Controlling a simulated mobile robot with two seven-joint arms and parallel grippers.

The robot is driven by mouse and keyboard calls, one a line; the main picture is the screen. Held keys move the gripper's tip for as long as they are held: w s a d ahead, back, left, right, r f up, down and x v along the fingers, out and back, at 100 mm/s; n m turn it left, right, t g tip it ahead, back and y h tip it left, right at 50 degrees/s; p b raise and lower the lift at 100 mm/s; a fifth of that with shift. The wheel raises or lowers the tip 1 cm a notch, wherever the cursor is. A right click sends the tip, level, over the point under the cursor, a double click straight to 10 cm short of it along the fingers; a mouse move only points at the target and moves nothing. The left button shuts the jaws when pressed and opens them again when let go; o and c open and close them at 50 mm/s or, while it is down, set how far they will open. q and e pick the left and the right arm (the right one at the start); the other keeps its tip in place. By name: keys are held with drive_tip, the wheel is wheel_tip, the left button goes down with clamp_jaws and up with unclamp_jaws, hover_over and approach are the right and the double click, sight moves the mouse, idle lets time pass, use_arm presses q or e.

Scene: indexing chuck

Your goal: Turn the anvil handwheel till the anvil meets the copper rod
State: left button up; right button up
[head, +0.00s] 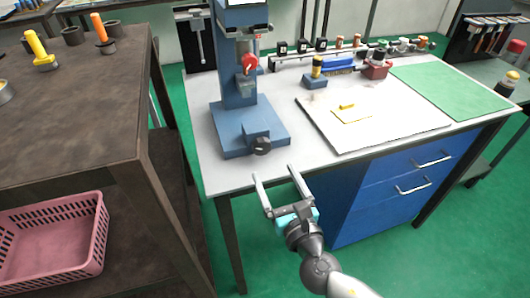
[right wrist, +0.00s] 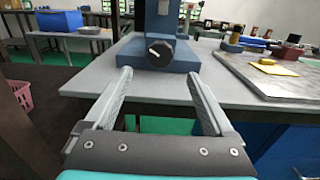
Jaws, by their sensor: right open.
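A blue bench machine (head: 240,85) stands upright at the left part of the grey workbench. A black handwheel (head: 261,146) sits low on the front of its base, and it also shows ahead in the right wrist view (right wrist: 159,52). A red part (head: 250,63) sits on the column; the anvil and copper rod are too small to tell apart here. My right gripper (head: 274,174) is open and empty at the bench's front edge, apart from the handwheel. In the right wrist view its fingers (right wrist: 160,92) stand wide, with the handwheel beyond and between them. My left gripper is not in view.
A white board (head: 385,122) with a yellow plate (head: 352,115) lies right of the machine, beside a green mat (head: 440,88). Small tools line the bench's back. A dark table (head: 75,110) and pink basket (head: 55,240) stand at left. The bench front before the machine is clear.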

sight(263, 150)
drive_tip(key=x, duration=0.8)
drive_tip(key=shift+b, duration=0.35)
drive_tip(key=shift+c, duration=0.2)
drive_tip(key=shift+f, duration=0.1)
drive_tip(key=c, duration=1.3)
